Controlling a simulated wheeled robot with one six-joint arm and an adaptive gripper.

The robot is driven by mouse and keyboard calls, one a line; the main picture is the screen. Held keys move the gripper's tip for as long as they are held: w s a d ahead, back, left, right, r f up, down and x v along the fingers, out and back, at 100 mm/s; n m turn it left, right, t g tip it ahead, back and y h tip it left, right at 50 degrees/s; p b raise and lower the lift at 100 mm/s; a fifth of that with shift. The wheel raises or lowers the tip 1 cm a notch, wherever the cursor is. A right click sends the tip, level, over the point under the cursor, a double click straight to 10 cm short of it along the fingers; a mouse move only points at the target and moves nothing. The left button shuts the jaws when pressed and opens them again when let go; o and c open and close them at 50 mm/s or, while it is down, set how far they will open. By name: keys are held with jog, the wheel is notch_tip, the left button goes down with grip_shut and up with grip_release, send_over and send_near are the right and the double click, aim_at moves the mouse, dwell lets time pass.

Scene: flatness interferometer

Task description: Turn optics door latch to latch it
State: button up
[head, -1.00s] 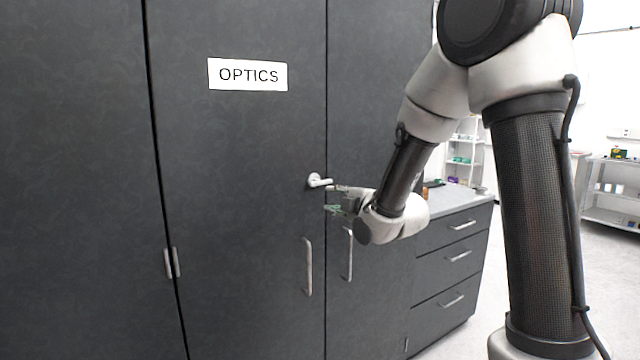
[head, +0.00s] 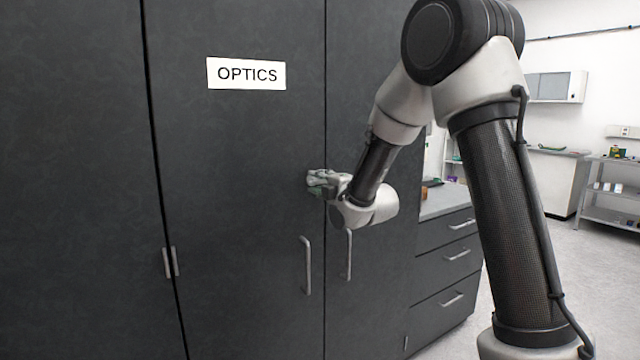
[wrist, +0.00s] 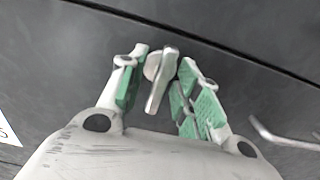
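The optics door (head: 235,200) is a dark grey cabinet door with a white OPTICS sign (head: 246,74). Its latch (wrist: 160,78) is a small silver lever; in the wrist view it stands between the two green-padded fingers of my gripper (wrist: 158,88). In the head view my gripper (head: 318,186) is at the latch's place by the door's right edge and mostly hides the latch.
A vertical pull handle (head: 306,265) is on the optics door below the latch. Another handle (head: 349,255) is on the neighbouring door. A drawer unit (head: 447,265) stands to the right. Open floor (head: 560,260) lies beyond my arm.

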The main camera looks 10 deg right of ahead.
grip_shut()
jog(key=shift+m, duration=0.3)
jog(key=m, duration=0.3)
jog(key=shift+m, duration=0.3)
jog(key=m, duration=0.4)
jog(key=shift+m, duration=0.3)
jog(key=m, duration=0.8)
jog(key=shift+m, duration=0.4)
